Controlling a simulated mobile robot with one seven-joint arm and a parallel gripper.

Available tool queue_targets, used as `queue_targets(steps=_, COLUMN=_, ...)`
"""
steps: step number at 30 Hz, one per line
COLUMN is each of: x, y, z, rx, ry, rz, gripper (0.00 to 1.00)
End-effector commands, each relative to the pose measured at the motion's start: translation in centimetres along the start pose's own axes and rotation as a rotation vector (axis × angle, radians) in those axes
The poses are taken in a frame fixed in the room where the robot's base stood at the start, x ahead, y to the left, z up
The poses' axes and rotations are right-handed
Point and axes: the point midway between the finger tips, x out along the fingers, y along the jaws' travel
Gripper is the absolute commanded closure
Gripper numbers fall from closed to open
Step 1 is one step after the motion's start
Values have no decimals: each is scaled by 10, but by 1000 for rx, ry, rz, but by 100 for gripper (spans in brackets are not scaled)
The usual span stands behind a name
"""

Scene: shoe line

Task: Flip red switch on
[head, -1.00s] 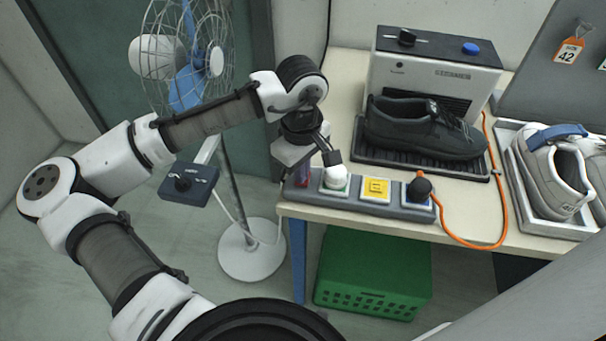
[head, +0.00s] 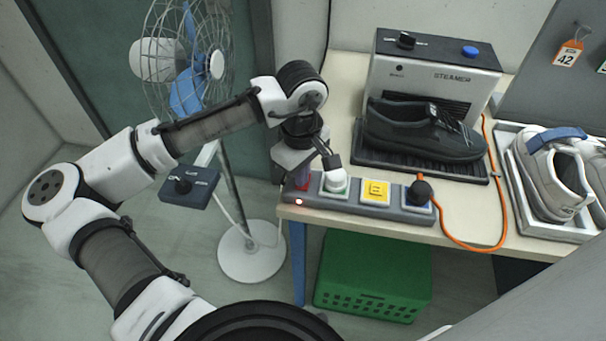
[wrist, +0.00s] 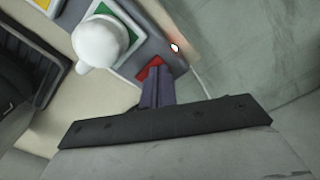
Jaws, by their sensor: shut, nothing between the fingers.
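The red switch (wrist: 149,69) is at the end of the grey switch panel (head: 400,211). In the wrist view its red part shows just beyond my fingertips; the fingers cover the rest. My gripper (wrist: 155,78) is shut and empty, its fingertips at the red switch and seemingly touching it. In the head view my gripper (head: 302,183) points down at the panel's left end, where the switch is mostly hidden. A small indicator light (head: 298,202) in front of the switch glows; it also shows in the wrist view (wrist: 174,47).
A white knob on a green plate (head: 336,184) is close beside my gripper. Further right are a yellow button (head: 376,189) and a black plug with an orange cable (head: 421,188). A steamer (head: 434,75) with a dark shoe (head: 420,130) stands behind. A fan (head: 190,62) stands left.

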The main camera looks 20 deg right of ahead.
Motion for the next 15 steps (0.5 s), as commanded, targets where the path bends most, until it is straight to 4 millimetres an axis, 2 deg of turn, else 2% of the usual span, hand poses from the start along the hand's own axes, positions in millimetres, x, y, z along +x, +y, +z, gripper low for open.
queue_targets(steps=1, x=-9, y=0, z=0, rx=0, ry=0, rz=1, gripper=100)
queue_targets(steps=15, x=-47, y=0, z=0, rx=0, ry=0, rz=1, gripper=100)
